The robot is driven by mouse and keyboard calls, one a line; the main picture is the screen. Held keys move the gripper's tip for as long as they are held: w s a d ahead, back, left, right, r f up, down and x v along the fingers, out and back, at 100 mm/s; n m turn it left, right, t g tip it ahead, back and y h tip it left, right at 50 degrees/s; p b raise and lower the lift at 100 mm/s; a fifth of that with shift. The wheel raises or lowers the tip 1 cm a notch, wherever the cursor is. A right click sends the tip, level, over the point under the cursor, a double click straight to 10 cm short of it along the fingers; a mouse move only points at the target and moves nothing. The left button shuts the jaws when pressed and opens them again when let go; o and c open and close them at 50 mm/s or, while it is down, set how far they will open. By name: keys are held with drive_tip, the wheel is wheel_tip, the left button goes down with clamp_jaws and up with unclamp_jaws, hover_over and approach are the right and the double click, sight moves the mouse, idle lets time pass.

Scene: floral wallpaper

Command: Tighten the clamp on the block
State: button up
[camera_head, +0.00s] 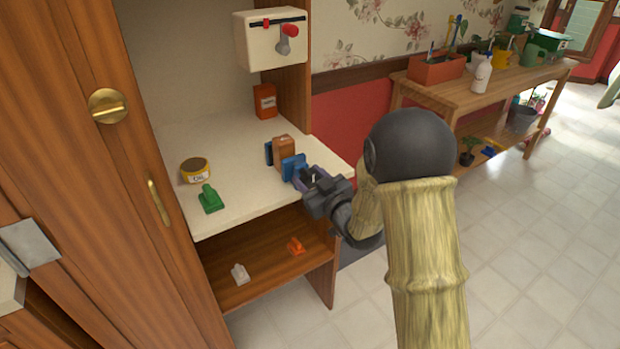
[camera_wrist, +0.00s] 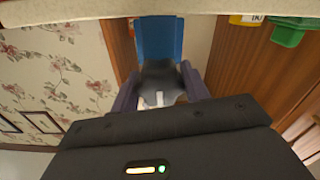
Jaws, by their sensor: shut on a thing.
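A brown block (camera_head: 284,153) stands upright on the white counter near its right end. The clamp (camera_head: 292,166) has blue jaws on both sides of the block, one toward me and one darker one behind to the left. My gripper (camera_head: 308,181) is at the near right side of the clamp, its purple fingers shut on the clamp's dark grey end. In the wrist view the clamp's blue part (camera_wrist: 160,42) fills the top middle, and its grey end sits between the fingers of my gripper (camera_wrist: 160,88). Whether the jaws press on the block cannot be told.
On the counter (camera_head: 245,195) are a yellow tin (camera_head: 195,170), a green object (camera_head: 210,199) and an orange-red box (camera_head: 265,101). A white wall box with a red-knobbed lever (camera_head: 288,36) hangs above. The lower shelf (camera_head: 265,270) holds small white and orange objects. A plant table (camera_head: 470,97) stands at right.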

drive_tip(key=shift+m, duration=0.5)
drive_tip(key=m, duration=0.2)
drive_tip(key=shift+m, duration=0.3)
drive_tip(key=m, duration=0.3)
drive_tip(key=shift+m, duration=0.3)
drive_tip(key=m+p, duration=0.1)
drive_tip(key=m, duration=0.3)
drive_tip(key=shift+d+m, duration=0.1)
drive_tip(key=shift+m, duration=0.2)
drive_tip(key=m+p, duration=0.1)
drive_tip(key=m, duration=0.2)
drive_tip(key=shift+m+p, duration=0.3)
drive_tip(key=shift+p, duration=0.1)
drive_tip(key=m+p, duration=0.2)
drive_tip(key=m, duration=0.2)
drive_tip(key=shift+m, duration=0.3)
drive_tip(key=m+p, duration=0.2)
drive_tip(key=m, duration=0.1)
drive_tip(key=shift+m, duration=0.3)
drive_tip(key=m+p, duration=0.1)
drive_tip(key=m, duration=0.3)
drive_tip(key=shift+f+m+p, duration=0.1)
drive_tip(key=shift+m+p, duration=0.2)
drive_tip(key=shift+p, duration=0.1)
drive_tip(key=shift+f+m+p, duration=0.1)
drive_tip(key=shift+m+p, duration=0.2)
drive_tip(key=shift+m, duration=1.5)
